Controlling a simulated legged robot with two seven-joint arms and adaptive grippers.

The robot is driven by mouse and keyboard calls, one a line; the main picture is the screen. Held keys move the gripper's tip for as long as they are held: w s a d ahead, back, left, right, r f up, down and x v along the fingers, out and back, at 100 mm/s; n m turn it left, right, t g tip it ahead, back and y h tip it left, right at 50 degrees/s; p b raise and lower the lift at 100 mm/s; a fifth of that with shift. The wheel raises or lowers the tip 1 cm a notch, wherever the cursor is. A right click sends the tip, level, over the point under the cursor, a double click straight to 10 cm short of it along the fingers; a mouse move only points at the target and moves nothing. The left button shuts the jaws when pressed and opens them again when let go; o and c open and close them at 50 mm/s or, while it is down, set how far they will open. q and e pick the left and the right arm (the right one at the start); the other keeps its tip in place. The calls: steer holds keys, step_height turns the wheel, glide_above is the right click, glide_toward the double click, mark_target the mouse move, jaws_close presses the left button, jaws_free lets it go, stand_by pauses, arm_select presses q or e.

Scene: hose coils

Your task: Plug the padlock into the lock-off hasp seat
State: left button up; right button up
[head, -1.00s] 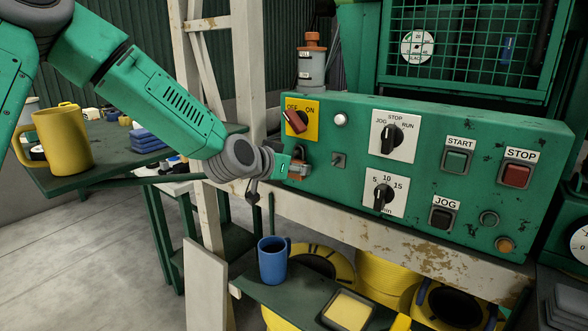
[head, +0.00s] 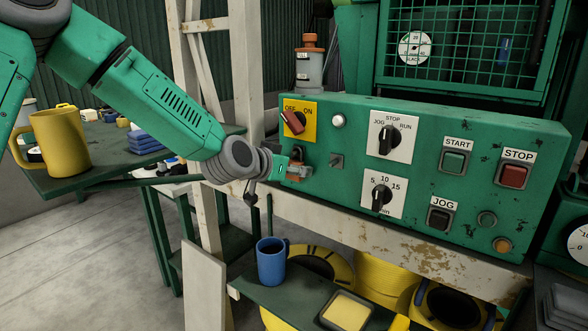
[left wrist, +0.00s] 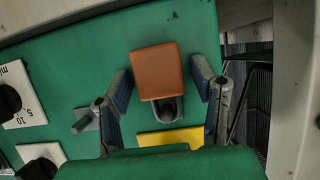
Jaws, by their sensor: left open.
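The padlock, with an orange-brown body (left wrist: 157,72) and a dark grey shackle, is at the green panel below the yellow OFF/ON switch plate (head: 299,121). In the head view the padlock (head: 294,167) is partly covered by my left gripper (head: 292,172). In the left wrist view my left gripper (left wrist: 163,82) is open, with one finger on each side of the padlock and a visible gap on both sides. The shackle end points toward the yellow plate. I cannot clearly make out the hasp seat; whether the shackle is in it is unclear. My right gripper is out of view.
A small grey square fitting (head: 337,161) with a stub is just right of the padlock. Selector knobs and push buttons fill the panel's right. A pale beam (head: 400,246) runs below. A blue mug (head: 271,262) stands on a lower shelf, a yellow mug (head: 60,142) on the left table.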

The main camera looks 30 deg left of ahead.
arm_select(q)
steer(key=shift+s+r, duration=0.1)
steer(key=shift+p+v, duration=1)
steer(key=shift+v, duration=1.1)
